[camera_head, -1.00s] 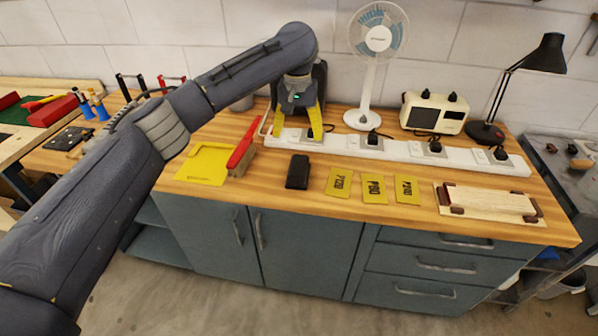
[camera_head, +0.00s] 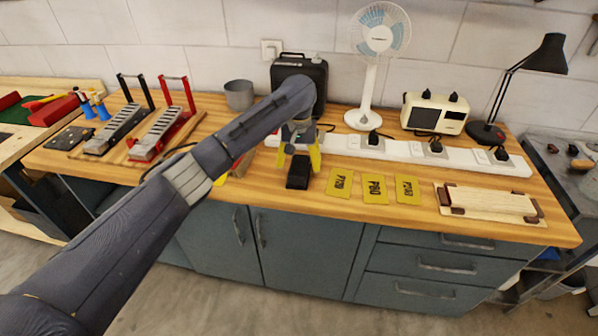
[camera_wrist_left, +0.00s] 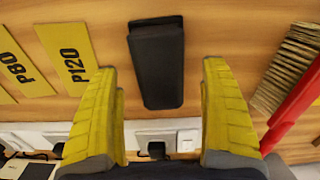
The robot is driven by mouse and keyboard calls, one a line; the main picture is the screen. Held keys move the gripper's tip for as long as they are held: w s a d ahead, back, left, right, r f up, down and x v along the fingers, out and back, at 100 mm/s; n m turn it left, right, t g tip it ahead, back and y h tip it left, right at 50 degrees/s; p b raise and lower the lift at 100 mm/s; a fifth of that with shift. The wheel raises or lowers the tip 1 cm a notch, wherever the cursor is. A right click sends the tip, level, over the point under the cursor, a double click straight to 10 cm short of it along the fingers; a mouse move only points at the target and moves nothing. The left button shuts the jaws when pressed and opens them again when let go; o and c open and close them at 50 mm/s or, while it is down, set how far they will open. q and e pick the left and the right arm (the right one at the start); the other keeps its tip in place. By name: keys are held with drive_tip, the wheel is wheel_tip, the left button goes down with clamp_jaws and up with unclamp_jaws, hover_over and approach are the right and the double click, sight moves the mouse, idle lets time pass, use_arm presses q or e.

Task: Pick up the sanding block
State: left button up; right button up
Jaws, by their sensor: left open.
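The sanding block (camera_head: 298,176) is a small black block lying on the wooden bench top, left of the yellow grit sheets. My left gripper (camera_head: 299,161) is open above it, with its yellow fingers pointing down. In the left wrist view the block (camera_wrist_left: 157,65) shows centred in the gap between the two fingertips, with room on both sides. The fingers do not appear to touch it. My right gripper is not in view.
Yellow sheets marked P120 (camera_head: 340,184), P80 (camera_head: 374,189) and another (camera_head: 408,190) lie to the right. A white power strip (camera_head: 400,151) runs behind. A brush with a red handle (camera_wrist_left: 295,108) lies close by, mostly hidden by my arm in the head view.

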use_arm(q)
drive_tip(key=shift+f, duration=1.4)
drive_tip(key=c, duration=1.6)
drive_tip(key=shift+o, duration=0.2)
drive_tip(key=shift+r, duration=0.1)
